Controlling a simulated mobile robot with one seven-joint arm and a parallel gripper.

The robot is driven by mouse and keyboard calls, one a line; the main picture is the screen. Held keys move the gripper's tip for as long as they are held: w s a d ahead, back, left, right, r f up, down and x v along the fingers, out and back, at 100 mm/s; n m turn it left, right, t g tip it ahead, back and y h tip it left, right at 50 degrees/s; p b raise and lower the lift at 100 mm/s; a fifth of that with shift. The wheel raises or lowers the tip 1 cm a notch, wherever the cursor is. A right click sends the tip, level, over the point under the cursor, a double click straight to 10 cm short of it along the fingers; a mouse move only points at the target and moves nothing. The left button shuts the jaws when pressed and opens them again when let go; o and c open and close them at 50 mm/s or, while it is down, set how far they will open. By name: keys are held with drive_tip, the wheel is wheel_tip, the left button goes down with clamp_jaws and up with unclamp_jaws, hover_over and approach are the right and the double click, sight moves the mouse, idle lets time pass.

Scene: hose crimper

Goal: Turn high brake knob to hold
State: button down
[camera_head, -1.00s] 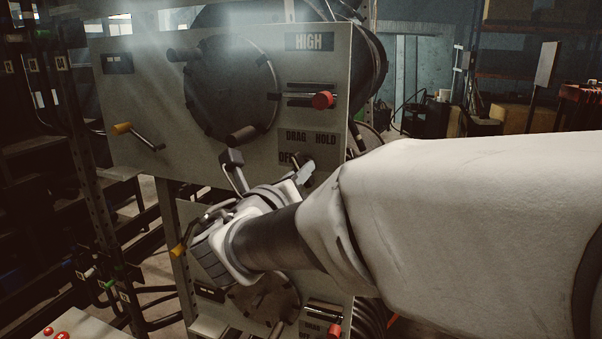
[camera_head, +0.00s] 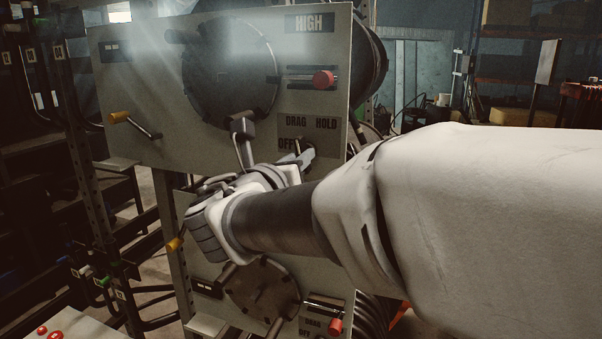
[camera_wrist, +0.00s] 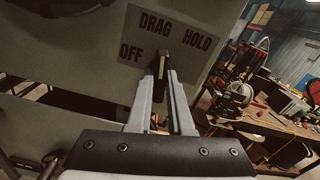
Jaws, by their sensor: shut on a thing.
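The high brake knob (camera_wrist: 163,62) is a small dark knob on the grey panel. My gripper (camera_wrist: 163,76) is shut on the knob, one grey finger on each side. The fingers hide the knob's lower part. In the head view my gripper (camera_head: 303,157) reaches the panel just below the words, and the knob is mostly hidden there.
Above the knob, a red-ended lever (camera_head: 323,78) sits in a slot under the HIGH sign (camera_head: 309,23). A large dark round disc (camera_head: 230,70) is left of it. A lower panel (camera_head: 205,268) is below my wrist.

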drive_tip(key=m+b, duration=0.8)
drive_tip(key=b, duration=0.2)
drive_tip(key=shift+m, duration=0.4)
drive_tip(key=c, duration=0.8)
unclamp_jaws()
drive_tip(key=shift+s, duration=0.15)
